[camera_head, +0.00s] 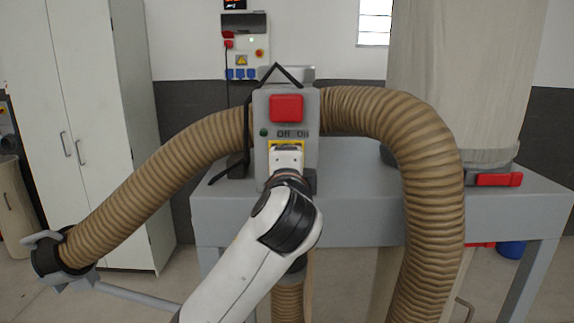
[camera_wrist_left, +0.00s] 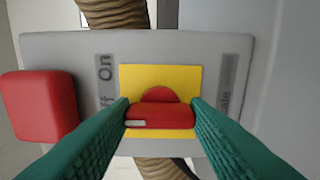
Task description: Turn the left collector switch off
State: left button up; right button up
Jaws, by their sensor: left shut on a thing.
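The left collector switch is a red rotary knob (camera_wrist_left: 165,116) on a yellow plate (camera_wrist_left: 187,78), on the grey control box (camera_head: 310,165). In the left wrist view its bar lies across the picture, with a white mark at the left end. My left gripper (camera_wrist_left: 160,112) has its green fingers on the two ends of this bar and is shut on it. In the head view my left gripper (camera_head: 287,158) covers the knob. The box bears "Off On" lettering above the plate, partly readable in the wrist view. My right gripper is not in view.
A big red button (camera_head: 286,108) sits above the switch on the same box. Ribbed brown hoses (camera_head: 437,190) curve away on both sides. A grey table-like frame (camera_head: 375,220) stands behind. Another red switch (camera_head: 498,180) is at the right, and a white cabinet (camera_head: 95,120) at the left.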

pick_arm(q)
jog(key=o, duration=1)
jog(key=shift+a, duration=0.1)
jog(key=shift+s, duration=0.1)
jog(key=s+b, duration=0.3)
jog(key=s, duration=0.9)
jog(key=shift+w, duration=0.1)
